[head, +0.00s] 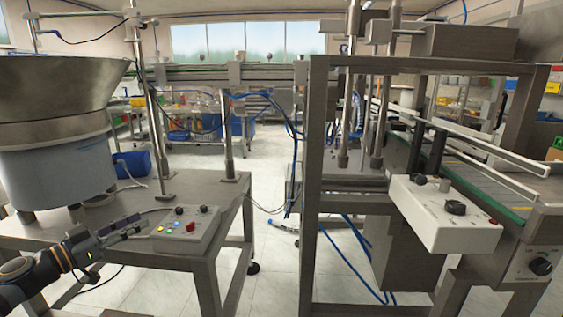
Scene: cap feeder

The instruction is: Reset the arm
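My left arm comes in at the lower left, and its dark gripper (127,228) points right, by the front edge of the left metal table (135,250). The gripper is just left of a grey control box (186,230) with coloured buttons and knobs, and no contact is clear. Nothing shows held in its fingers. They are small and seen from the side, so I cannot tell whether they are open or shut. My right arm and gripper are not in view.
A large bowl feeder (58,95) stands on the left table. At right are a metal frame (318,150), a white control box (445,212) with a dark knob, and a conveyor (480,172). Blue hoses (350,255) hang below.

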